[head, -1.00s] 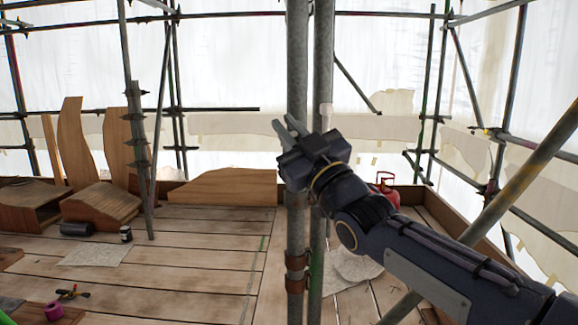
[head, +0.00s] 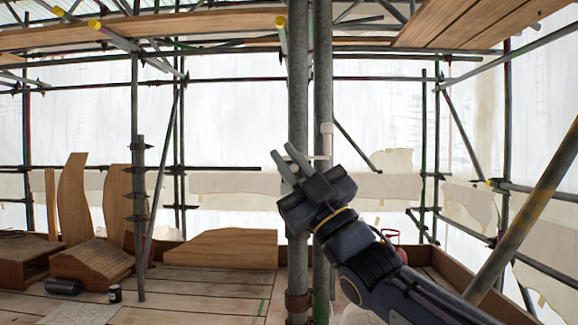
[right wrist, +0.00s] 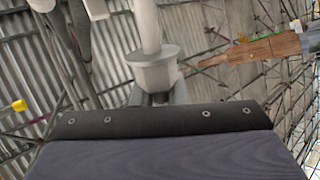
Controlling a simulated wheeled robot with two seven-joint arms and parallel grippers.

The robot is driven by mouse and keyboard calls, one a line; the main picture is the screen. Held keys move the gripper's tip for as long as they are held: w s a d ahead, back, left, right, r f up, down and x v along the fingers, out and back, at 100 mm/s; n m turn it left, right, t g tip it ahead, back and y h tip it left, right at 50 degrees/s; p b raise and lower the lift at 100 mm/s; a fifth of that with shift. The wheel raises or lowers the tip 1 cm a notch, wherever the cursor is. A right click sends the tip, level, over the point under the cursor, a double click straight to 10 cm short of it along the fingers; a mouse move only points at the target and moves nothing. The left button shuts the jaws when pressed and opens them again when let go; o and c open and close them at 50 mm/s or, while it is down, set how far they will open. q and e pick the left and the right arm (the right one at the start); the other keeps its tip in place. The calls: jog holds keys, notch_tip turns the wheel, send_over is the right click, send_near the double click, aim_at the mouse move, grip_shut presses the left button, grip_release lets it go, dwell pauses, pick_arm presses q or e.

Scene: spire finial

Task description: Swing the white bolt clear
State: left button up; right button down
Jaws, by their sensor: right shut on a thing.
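The white bolt (head: 327,138) shows in the head view as a short upright piece in front of the right-hand grey pole, with a short white arm running left toward my right gripper. My right gripper (head: 283,153) is in front of the paired poles, its two grey fingers pointing up and left. In the right wrist view a white rod with a thick collar (right wrist: 154,72) stands just beyond the gripper body, with the fingers meeting it below the collar. The gripper is shut on it; the exact contact is partly hidden. My left gripper is not in view.
Two grey scaffold poles (head: 298,90) stand close together behind the gripper. A yellow-and-grey diagonal tube (head: 530,205) crosses at the right. Overhead are wooden planks (head: 150,35). Wooden panels (head: 225,248) and boxes stand on the deck at left.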

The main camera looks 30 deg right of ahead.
jog(key=shift+a, duration=0.15)
jog(key=c, duration=1.5)
grip_release()
jog(key=shift+s, duration=0.1)
jog(key=shift+o, duration=0.2)
jog(key=v, duration=0.7)
jog(key=shift+s+f, duration=0.3)
